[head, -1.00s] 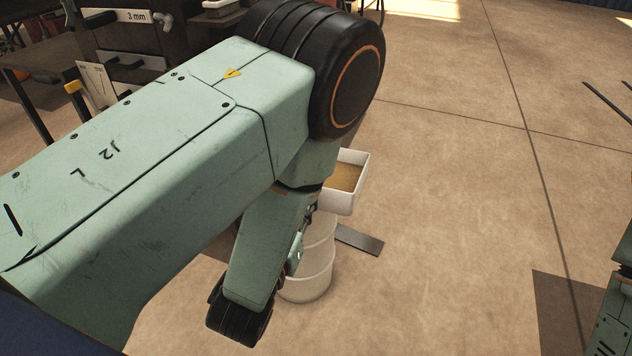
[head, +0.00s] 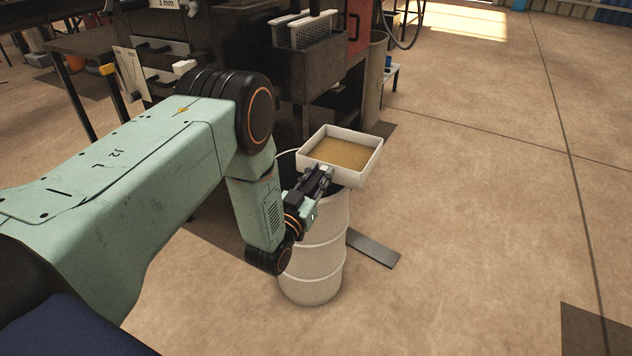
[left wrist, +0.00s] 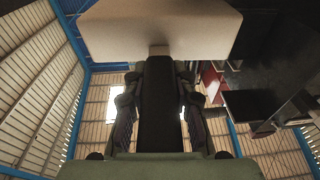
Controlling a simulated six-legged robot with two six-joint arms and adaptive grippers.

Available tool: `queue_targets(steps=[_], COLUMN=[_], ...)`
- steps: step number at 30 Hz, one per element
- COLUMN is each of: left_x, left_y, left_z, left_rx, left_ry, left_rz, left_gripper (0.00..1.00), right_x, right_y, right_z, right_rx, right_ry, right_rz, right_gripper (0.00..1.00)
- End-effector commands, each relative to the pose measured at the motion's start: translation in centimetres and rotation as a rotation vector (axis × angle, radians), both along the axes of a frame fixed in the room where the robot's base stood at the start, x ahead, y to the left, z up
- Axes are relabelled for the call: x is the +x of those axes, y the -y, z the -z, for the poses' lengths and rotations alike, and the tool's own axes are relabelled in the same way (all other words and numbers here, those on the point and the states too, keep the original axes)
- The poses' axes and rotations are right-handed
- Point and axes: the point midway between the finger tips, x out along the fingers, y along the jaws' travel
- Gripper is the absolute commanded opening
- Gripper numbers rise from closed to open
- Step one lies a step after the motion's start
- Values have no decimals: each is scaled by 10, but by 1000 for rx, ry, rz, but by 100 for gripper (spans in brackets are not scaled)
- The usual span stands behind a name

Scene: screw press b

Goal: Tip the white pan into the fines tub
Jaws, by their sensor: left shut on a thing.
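The white pan (head: 371,168) is a shallow rectangular tray with a layer of tan fine material (head: 342,153) in it. It looks about level above a white ribbed drum (head: 315,255), which seems to be the fines tub. My left gripper (head: 323,176) is shut on the pan's near side. In the left wrist view the pan's pale outer face (left wrist: 160,30) fills the top, with the gripper (left wrist: 158,62) against it. The pan and gripper hide most of the drum's dark opening. My right gripper is not in view.
A flat dark plate (head: 373,250) lies on the floor beside the drum. The floor to the right is open.

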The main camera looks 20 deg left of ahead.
Motion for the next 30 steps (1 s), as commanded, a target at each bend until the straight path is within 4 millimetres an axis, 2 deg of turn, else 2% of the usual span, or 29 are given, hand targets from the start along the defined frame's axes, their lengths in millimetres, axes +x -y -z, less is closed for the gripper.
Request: queue_targets(steps=[1, 4, 17, 30], left_x=[4, 8, 9, 9], left_y=[-8, -14, -14, -23], left_z=[3, 3, 1, -18], left_rx=[0, -2, -31, -506], left_ry=[10, 16, 23, 7], left_rz=[-2, -1, -4, -8], left_gripper=[0, 0, 0, 0], right_x=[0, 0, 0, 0], right_y=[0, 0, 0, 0], right_z=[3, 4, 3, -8], right_rx=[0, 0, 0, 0], right_ry=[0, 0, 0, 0], right_rz=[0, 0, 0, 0], right_gripper=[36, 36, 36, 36])
